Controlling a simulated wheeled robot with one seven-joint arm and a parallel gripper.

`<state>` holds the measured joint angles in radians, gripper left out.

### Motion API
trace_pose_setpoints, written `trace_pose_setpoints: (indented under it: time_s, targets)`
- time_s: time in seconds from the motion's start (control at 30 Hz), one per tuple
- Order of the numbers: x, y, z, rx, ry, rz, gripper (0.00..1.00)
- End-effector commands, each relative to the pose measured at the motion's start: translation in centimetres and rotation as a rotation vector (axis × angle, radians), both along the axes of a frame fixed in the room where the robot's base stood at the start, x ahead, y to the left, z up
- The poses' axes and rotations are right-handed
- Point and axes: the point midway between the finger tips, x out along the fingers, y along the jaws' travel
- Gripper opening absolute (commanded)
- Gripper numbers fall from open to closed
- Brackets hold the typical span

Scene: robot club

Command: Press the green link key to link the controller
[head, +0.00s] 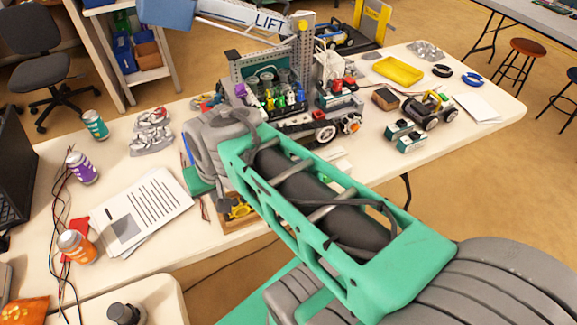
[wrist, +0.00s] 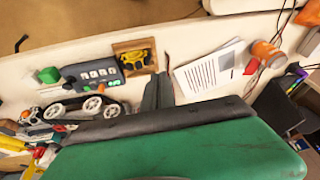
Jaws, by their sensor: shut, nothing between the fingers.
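In the wrist view, a dark grey controller box (wrist: 92,71) with a row of pale keys lies left of my gripper. A small green key (wrist: 117,83) shows near its right end, and an orange one near its lower edge. I cannot tell for certain that this green spot is the link key. My gripper (wrist: 158,84) is shut and empty, its dark fingers over the white table, right of the controller and apart from it in the picture. In the head view, my arm hides the controller, and I cannot make out the fingertips.
A wooden tray (wrist: 133,58) with a yellow part sits right of the controller. A green block (wrist: 48,75) stands to its left, and wheels (wrist: 92,106) lie just below. Printed sheets (head: 141,212) and cans cover the table's left side; the large wheeled robot (head: 290,105) stands behind my arm.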

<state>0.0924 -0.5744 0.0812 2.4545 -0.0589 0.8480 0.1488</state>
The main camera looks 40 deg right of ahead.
Motion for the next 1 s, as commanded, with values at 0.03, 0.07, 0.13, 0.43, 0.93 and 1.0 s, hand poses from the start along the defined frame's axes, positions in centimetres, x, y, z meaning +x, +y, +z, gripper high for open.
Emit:
trace_pose_setpoints:
  time_s: [0.03,0.07,0.13,0.43,0.93,1.0]
  targets:
    - [1.4,-1.9,-1.2,0.057,-0.01,-0.154,0.0]
    - [2.5,-3.2,-1.9,0.103,-0.024,-0.266,0.0]
    - [5.0,-6.8,-3.3,0.239,-0.066,-0.56,0.0]
    - [8.3,-24.7,-8.3,0.936,-0.259,-1.656,0.0]
    - [7.4,-29.5,-8.8,1.174,-0.312,-1.911,0.0]
    - [7.4,-29.5,-9.0,1.173,-0.312,-1.91,0.0]
